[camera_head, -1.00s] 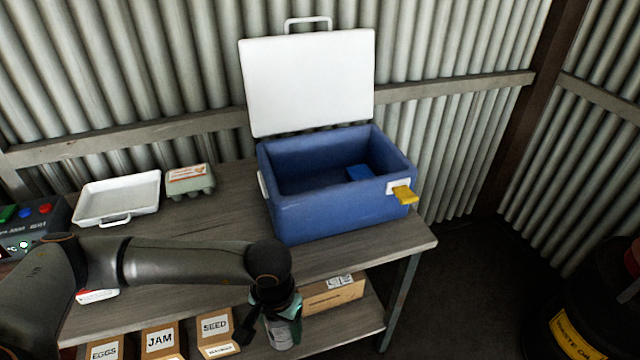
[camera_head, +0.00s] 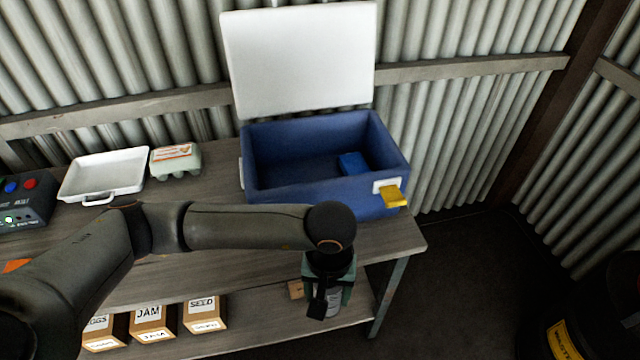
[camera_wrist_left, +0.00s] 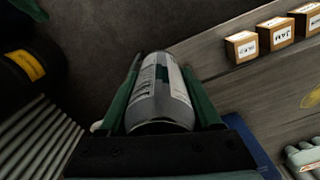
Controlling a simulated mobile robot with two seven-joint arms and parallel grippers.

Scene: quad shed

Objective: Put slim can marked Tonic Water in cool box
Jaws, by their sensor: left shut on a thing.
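My left gripper (camera_head: 328,298) is shut on a slim silver can (camera_wrist_left: 161,98), which lies between the two green fingers in the left wrist view. Its label is too small and dark to read. In the head view the can (camera_head: 333,303) is mostly hidden by the gripper, in front of the bench's front edge, near its right end. The blue cool box (camera_head: 290,206) stands on the bench beyond the gripper, with its white lid (camera_head: 300,62) raised. A small blue block (camera_head: 353,163) lies inside at the right; the rest of the visible floor is clear. My right gripper is not in view.
A white tray (camera_head: 106,174) and an egg carton (camera_head: 175,161) stand on the bench (camera_head: 228,262), left of the cool box. Boxes marked JAM (camera_head: 151,321) and SEED (camera_head: 204,313) sit on the lower shelf. A yellow latch (camera_head: 393,196) juts from the cool box's front right.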

